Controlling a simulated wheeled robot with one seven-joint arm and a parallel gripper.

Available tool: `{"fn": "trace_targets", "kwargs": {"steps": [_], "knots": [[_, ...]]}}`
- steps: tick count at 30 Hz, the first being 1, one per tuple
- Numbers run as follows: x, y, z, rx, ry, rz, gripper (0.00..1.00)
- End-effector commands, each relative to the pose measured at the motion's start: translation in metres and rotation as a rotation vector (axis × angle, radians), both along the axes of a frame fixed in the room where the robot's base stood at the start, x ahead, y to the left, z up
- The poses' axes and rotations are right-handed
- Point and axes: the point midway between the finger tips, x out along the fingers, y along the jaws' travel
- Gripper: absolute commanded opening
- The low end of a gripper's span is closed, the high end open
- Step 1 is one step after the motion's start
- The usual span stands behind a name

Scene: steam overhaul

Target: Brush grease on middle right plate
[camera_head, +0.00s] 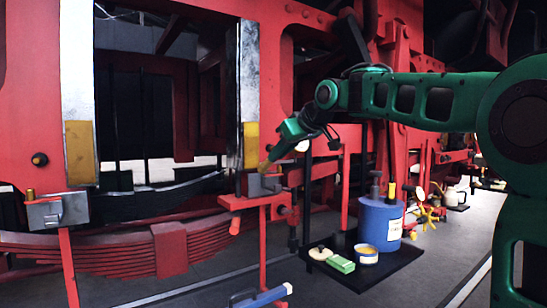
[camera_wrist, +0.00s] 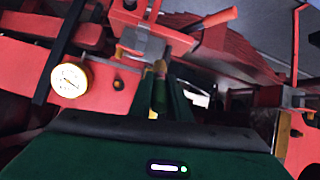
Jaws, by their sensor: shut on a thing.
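My gripper (camera_head: 284,141) is shut on a brush, whose yellowish tip (camera_head: 264,166) points down and left. In the wrist view the tan brush tip (camera_wrist: 160,67) sticks out beyond my dark gripper fingers (camera_wrist: 160,97). The right vertical plate (camera_head: 249,70) is pale grey above, with a yellow coated band (camera_head: 251,145) on its lower part. The brush tip is close to the right lower edge of that band; I cannot tell whether they touch. The left plate (camera_head: 76,60) also has a yellow lower band (camera_head: 80,153).
Grey blocks on red stands (camera_head: 262,185) (camera_head: 58,212) stand below the plates. A blue canister (camera_head: 380,222), an open yellow tin (camera_head: 366,254) and a green box (camera_head: 341,264) rest on a black tray (camera_head: 380,277). A round gauge (camera_wrist: 69,80) shows in the wrist view.

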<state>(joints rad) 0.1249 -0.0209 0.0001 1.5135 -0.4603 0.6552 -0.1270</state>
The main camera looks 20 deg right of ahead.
Motion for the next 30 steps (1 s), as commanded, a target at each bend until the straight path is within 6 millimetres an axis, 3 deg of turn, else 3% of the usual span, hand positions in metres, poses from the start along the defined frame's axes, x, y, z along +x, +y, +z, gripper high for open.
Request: {"fn": "trace_targets", "kwargs": {"steps": [16,30], "knots": [[-0.009,-0.003,0.0,0.0,0.0,0.0,0.0],[-0.036,-0.011,0.0,0.0,0.001,0.001,0.0]]}}
